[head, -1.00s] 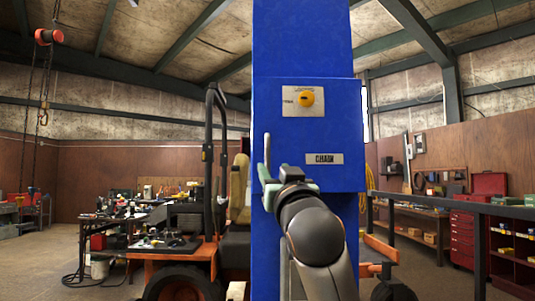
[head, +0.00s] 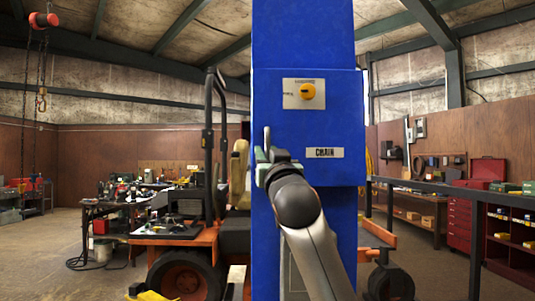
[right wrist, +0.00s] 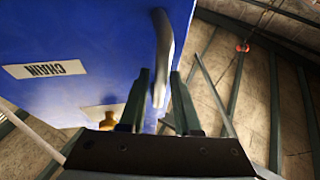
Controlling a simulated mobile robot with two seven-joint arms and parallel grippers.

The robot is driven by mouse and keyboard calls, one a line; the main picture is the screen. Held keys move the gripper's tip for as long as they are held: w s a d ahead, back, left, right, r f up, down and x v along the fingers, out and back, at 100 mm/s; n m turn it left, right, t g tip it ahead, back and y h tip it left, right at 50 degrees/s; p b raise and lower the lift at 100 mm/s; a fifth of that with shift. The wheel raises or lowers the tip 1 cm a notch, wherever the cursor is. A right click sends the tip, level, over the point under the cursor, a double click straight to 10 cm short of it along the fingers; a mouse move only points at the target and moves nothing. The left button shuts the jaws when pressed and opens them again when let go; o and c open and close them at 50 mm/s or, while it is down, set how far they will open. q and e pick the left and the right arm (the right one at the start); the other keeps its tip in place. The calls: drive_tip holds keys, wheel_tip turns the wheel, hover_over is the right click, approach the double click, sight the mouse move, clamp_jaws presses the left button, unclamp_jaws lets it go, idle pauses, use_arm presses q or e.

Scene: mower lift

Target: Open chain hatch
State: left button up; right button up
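The chain hatch (head: 335,115) is the blue box front on a tall blue post, with a "CHAIN" label (head: 323,152) and a yellow knob (head: 306,91) on a pale plate. It looks shut. Its grey handle (head: 266,138) stands at the left edge; in the right wrist view the handle (right wrist: 163,50) runs down between my fingers. My right gripper (right wrist: 160,88) is open around the handle, with gaps visible beside it. In the head view the right gripper (head: 268,165) is at the handle's lower part, partly hidden by my arm. My left gripper is not in view.
An orange mower (head: 185,245) stands behind the post at left, near a cluttered workbench (head: 105,215). A dark rail (head: 440,197) and red tool cabinets (head: 468,220) are on the right. A red chain hoist (head: 44,20) hangs at upper left. Floor at left is open.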

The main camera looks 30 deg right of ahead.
clamp_jaws()
idle(1.1)
